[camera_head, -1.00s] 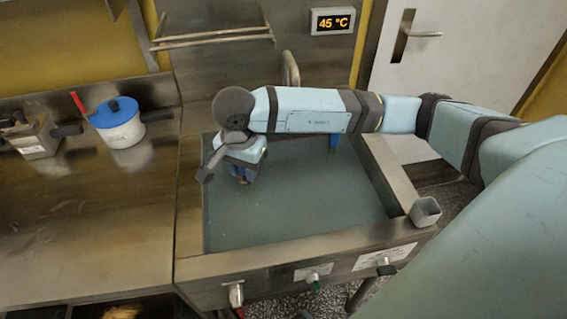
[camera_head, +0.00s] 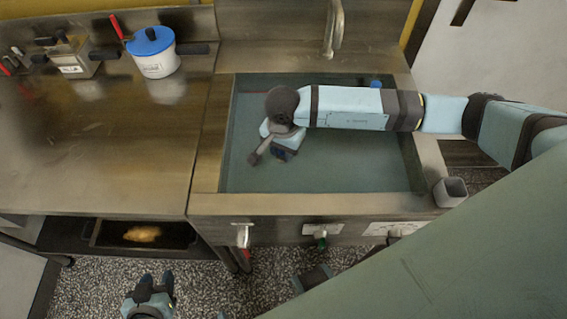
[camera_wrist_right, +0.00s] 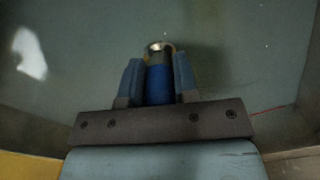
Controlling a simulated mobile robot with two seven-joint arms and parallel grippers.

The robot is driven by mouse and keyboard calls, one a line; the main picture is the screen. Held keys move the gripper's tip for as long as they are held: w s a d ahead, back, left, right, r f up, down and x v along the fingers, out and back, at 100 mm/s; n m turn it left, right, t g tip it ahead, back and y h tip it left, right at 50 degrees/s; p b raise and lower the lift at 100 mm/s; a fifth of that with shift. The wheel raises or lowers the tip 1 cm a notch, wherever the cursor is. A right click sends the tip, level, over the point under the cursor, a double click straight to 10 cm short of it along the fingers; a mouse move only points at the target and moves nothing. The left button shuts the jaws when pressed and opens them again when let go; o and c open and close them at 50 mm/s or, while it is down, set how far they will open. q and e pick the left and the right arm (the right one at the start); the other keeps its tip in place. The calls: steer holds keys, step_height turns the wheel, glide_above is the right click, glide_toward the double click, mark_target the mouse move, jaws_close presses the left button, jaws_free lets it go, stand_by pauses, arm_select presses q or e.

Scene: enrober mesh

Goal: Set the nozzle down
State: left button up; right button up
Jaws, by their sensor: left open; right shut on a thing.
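The nozzle (camera_wrist_right: 160,75) is a blue cylinder with a shiny metal tip. In the right wrist view it stands between the two fingers of my right gripper (camera_wrist_right: 158,72), which is shut on it. In the head view my right gripper (camera_head: 281,156) points down into the sink basin (camera_head: 330,180), over its left part; the nozzle there is mostly hidden by my wrist. I cannot tell whether the nozzle touches the basin floor. My left gripper (camera_head: 155,282) is open and empty, low in front of the counter.
A steel counter (camera_head: 110,150) with a blue-lidded white pot (camera_head: 153,52) lies left of the basin. A tap (camera_head: 333,28) rises behind it. A grey cup (camera_head: 450,191) sits on the front right rim. A blue object (camera_head: 375,84) shows at the far right of the basin.

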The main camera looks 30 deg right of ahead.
mark_target(283, 173)
step_height(283, 173, down, 8)
steer(key=shift+r, duration=0.15)
steer(key=o, duration=0.5)
steer(key=shift+b, duration=0.3)
steer(key=o, duration=0.4)
steer(key=shift+o, duration=0.2)
